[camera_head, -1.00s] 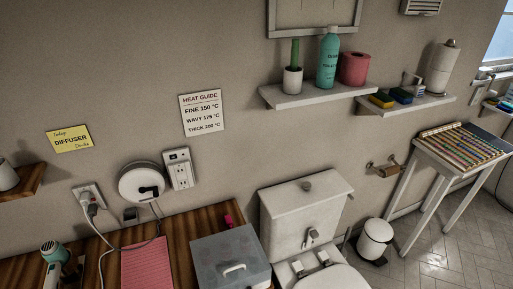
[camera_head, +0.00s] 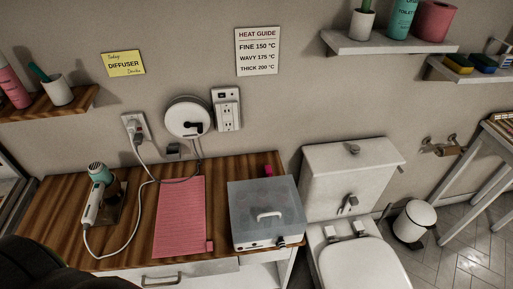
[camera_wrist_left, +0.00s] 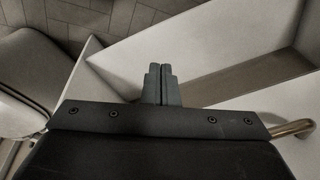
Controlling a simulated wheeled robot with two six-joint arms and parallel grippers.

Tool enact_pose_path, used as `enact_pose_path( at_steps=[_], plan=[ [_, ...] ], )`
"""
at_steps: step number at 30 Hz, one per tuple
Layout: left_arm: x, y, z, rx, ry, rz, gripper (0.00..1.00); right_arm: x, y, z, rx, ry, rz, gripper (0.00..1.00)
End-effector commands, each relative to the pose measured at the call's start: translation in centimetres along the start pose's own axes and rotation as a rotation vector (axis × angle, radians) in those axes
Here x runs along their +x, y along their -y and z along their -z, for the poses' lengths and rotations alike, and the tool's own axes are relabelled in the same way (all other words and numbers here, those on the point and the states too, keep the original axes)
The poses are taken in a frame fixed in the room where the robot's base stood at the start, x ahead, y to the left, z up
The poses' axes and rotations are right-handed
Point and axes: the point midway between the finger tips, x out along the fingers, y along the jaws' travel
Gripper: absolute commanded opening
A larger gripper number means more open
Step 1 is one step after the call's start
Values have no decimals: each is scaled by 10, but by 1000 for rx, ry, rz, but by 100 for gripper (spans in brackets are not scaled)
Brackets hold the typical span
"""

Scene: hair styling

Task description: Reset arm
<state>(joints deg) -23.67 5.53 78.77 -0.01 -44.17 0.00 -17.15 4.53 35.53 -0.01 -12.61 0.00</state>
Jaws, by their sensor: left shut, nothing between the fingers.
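My left gripper (camera_wrist_left: 160,84) shows in the left wrist view with its two fingers pressed together and nothing between them. Below and beyond it are white cabinet panels, an open compartment and a metal handle. In the head view a dark rounded part of my own body shows at the lower left corner, and neither gripper can be made out there. My right gripper is in neither view.
A toilet (camera_head: 352,175) and a bin (camera_head: 414,221) stand to the right.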

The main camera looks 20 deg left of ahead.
Motion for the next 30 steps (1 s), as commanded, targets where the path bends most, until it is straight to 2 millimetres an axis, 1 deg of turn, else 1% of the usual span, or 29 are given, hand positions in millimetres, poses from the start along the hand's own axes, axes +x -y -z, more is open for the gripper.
enact_pose_path(
  at_steps=[1,3,6,9,12,15,19,22,30],
  plan=[
    [23,-3,-16,0,15,-3,0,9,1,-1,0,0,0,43],
    [45,-6,-35,1,28,-6,0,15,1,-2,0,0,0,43],
    [74,-11,-64,3,45,-11,0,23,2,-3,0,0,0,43],
    [98,-15,-95,4,61,-15,0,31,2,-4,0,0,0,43],
    [115,-18,-122,6,75,-19,0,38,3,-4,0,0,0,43],
    [124,-21,-142,7,84,-21,0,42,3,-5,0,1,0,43],
    [130,-23,-157,8,90,-23,0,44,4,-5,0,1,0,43],
    [131,-23,-161,8,91,-24,0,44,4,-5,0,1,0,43],
    [130,-23,-161,8,92,-24,0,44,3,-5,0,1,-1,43]
  ],
)
